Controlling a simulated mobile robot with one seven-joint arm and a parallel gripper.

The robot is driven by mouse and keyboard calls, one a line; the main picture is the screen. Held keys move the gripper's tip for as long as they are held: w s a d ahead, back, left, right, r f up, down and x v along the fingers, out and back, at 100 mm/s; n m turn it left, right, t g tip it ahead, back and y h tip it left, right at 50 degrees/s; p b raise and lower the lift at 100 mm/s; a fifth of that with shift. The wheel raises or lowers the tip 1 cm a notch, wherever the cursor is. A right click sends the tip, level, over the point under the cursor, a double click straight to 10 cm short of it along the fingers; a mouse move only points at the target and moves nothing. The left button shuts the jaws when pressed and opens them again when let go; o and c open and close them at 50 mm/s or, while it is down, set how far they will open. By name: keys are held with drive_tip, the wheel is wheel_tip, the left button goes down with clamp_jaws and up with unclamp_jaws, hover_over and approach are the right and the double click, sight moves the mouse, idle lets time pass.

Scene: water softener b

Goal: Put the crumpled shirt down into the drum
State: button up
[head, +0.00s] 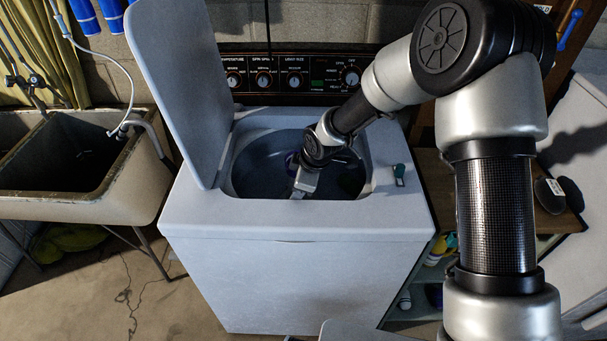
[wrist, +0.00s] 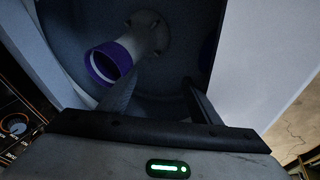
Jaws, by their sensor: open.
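The drum (head: 255,172) is the dark round tub under the raised lid of the white washing machine (head: 295,270). In the wrist view the drum (wrist: 85,25) fills the middle, with a pale agitator post (wrist: 150,38) and its purple ring (wrist: 110,63). My gripper (head: 300,192) reaches down into the drum opening. In the wrist view its two fingers (wrist: 158,80) stand apart with nothing seen between them. I cannot make out a crumpled shirt for sure. A dark bluish patch (wrist: 208,48) shows inside the drum by the right finger, too dim to identify.
The open lid (head: 165,85) stands up at the opening's left. The control panel (head: 290,75) is behind. A double sink (head: 75,165) is at left, a wooden shelf (head: 435,190) at right.

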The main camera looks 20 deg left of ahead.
drive_tip(key=p+v, duration=0.2)
drive_tip(key=v, duration=1.5)
drive_tip(key=s+d+r+m+t+h, duration=0.2)
drive_tip(key=d+r+m, duration=0.5)
drive_tip(key=d, duration=0.4)
drive_tip(key=s+d+r+m+t+h, duration=0.15)
drive_tip(key=d+r+m, duration=0.35)
drive_tip(key=d+r, duration=0.55)
drive_tip(key=s+d+r+m+p, duration=0.1)
drive_tip(key=s+d+r+m, duration=0.1)
drive_tip(key=s+d+m, duration=0.3)
drive_tip(key=s+d+r+m, duration=0.1)
drive_tip(key=s+d+m, duration=0.1)
drive_tip(key=s, duration=0.5)
drive_tip(key=shift+g, duration=0.55)
drive_tip(key=s, duration=0.1)
drive_tip(key=s+a+f+p, duration=0.1)
drive_tip(key=s, duration=0.1)
drive_tip(key=s+a+f, duration=0.1)
drive_tip(key=shift+s+a, duration=0.15)
drive_tip(key=shift+a, duration=0.05)
drive_tip(key=shift+c, duration=0.2)
